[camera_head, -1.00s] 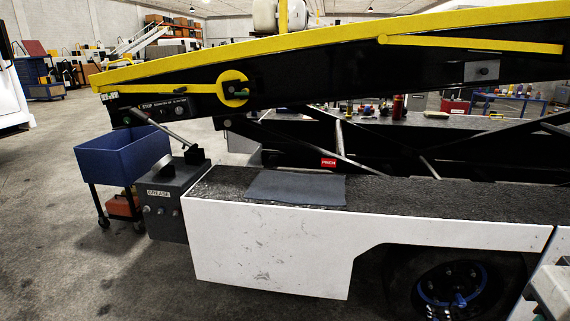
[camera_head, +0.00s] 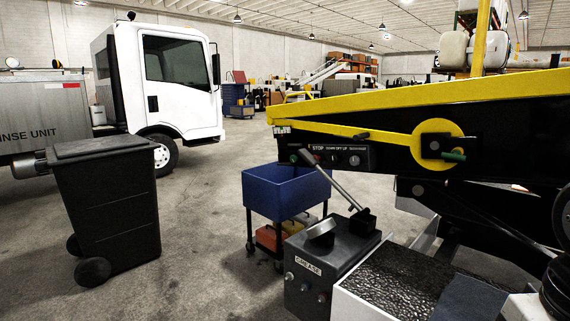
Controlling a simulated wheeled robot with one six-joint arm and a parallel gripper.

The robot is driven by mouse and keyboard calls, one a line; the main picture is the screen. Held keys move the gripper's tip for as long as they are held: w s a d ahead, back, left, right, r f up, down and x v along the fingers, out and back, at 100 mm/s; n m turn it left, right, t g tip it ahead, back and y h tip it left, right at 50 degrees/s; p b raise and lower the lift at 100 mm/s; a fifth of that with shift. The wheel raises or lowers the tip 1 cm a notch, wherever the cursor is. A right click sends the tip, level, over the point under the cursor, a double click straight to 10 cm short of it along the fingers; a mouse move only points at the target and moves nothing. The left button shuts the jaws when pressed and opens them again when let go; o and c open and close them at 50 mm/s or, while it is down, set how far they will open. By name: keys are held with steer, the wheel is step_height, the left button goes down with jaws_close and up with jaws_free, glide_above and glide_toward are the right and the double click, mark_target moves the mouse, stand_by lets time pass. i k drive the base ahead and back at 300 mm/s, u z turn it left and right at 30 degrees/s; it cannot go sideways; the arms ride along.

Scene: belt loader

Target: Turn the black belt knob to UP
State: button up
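A small black control panel (camera_head: 345,157) is on the side of the belt loader's boom, near its low front end. It carries a STOP label and a second label that seems to read DOWN OFF UP. A small dark knob (camera_head: 333,159) sits under that second label; its pointing direction is too small to tell. A paler round knob (camera_head: 354,160) is to its right. A grey lever crosses in front of the panel's left part. My gripper is not in view; dark and white parts at the right edge may be my arm.
A grey GREASE box (camera_head: 325,270) with the lever (camera_head: 330,180) stands below the panel. A blue cart (camera_head: 285,188) is behind it. A black wheeled bin (camera_head: 107,210) and a white truck (camera_head: 165,80) are at left. Floor between bin and cart is clear.

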mark_target(334, 159)
steer(key=u, duration=0.05)
steer(key=i, duration=0.2)
steer(key=u, duration=0.05)
steer(key=k, duration=0.6)
steer(key=u, duration=0.75)
steer(key=i, duration=1.3)
steer(key=z, duration=0.1)
